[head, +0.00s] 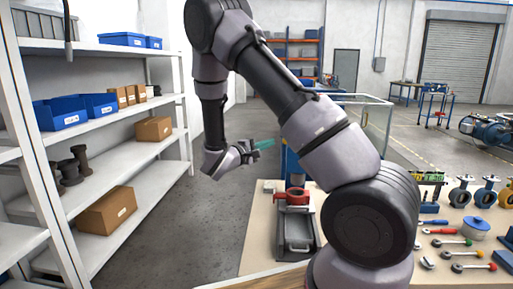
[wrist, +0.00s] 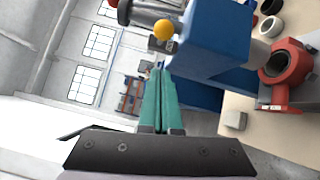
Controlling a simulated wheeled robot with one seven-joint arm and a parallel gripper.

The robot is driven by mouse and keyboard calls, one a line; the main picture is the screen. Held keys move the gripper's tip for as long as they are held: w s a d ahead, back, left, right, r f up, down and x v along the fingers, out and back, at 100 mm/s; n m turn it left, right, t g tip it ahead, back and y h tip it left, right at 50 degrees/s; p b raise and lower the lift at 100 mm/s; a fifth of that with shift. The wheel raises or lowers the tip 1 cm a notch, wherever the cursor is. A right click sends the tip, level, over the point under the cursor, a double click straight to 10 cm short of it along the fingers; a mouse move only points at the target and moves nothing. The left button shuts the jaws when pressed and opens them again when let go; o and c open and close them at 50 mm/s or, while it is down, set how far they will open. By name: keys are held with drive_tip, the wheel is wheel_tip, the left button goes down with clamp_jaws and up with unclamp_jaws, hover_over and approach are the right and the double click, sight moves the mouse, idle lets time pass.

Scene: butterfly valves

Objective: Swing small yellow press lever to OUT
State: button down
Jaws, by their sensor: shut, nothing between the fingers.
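The small yellow lever shows as a yellow ball knob (wrist: 163,29) at the top of the wrist view, in front of a grey cylindrical part and beside the blue press body (wrist: 215,40). Its arm is hard to make out. In the head view a blue upright (head: 289,161) shows behind my arm, and I cannot see the yellow knob there. My gripper (wrist: 159,72) has teal fingers, shut together and empty, pointing toward the press. The fingertips appear below the knob in the picture, apart from it. In the head view my gripper (head: 264,144) is left of the blue upright.
A red ring-shaped valve body (wrist: 285,65) stands on the bench at right in the wrist view. In the head view a red part (head: 292,196) sits by a grey tray (head: 298,232). Tools and valves fill the bench's right side. A shelf rack (head: 120,175) stands left; floor between is clear.

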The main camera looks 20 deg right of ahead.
drive_tip(key=shift+s+d+r, duration=0.15)
drive_tip(key=shift+s+d, duration=0.25)
drive_tip(key=shift+s, duration=0.1)
drive_tip(key=shift+s+d+r, duration=0.15)
drive_tip(key=shift+s+d, duration=0.25)
drive_tip(key=shift+s, duration=0.1)
drive_tip(key=shift+s, duration=0.1)
drive_tip(key=shift+s+d, duration=0.9)
drive_tip(key=shift+s, duration=0.1)
drive_tip(key=shift+a, duration=0.1)
